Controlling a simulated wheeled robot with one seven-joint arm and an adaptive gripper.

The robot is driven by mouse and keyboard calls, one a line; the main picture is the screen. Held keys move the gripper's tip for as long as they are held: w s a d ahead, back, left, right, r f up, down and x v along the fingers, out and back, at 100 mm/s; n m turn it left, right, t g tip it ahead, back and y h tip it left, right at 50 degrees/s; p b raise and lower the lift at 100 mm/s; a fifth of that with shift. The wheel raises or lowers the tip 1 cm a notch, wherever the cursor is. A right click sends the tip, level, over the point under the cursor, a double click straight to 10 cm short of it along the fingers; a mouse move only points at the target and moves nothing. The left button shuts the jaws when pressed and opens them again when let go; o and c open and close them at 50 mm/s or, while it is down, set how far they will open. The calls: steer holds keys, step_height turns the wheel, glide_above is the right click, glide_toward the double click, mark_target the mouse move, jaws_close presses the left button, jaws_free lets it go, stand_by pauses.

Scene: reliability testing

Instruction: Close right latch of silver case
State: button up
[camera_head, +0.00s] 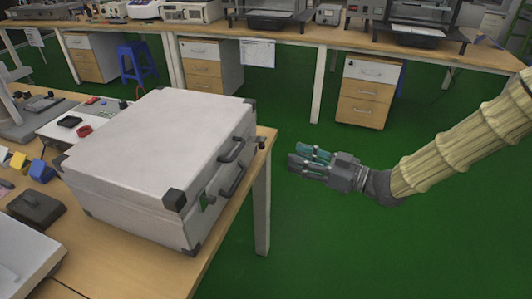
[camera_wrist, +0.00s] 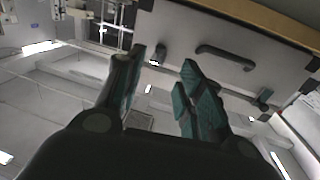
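The silver case (camera_head: 160,140) stands on the wooden table in the head view, lid down, with dark corner pieces. Its front side faces right and carries dark handle shapes (camera_head: 234,180). A small dark latch-like part (camera_head: 262,143) juts out near the far front corner. In the wrist view the case's front (camera_wrist: 285,60) fills the upper right, with a dark handle (camera_wrist: 225,56) between two small dark latch-like parts (camera_wrist: 161,54) (camera_wrist: 263,98). Whether each is fastened is unclear. My gripper (camera_head: 300,160) is right of the case, apart from it, fingers open and empty (camera_wrist: 163,62).
The wooden table's edge (camera_head: 225,255) runs below the case front. Left of the case are a dark block (camera_head: 36,208), small coloured parts and a white tray. Green floor right of the table is open. Drawer cabinets (camera_head: 367,92) and a long bench stand behind.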

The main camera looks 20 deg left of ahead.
steer(key=w+a, duration=0.2)
steer(key=a, duration=0.8)
steer(key=shift+a, duration=0.15)
steer(key=c, duration=0.8)
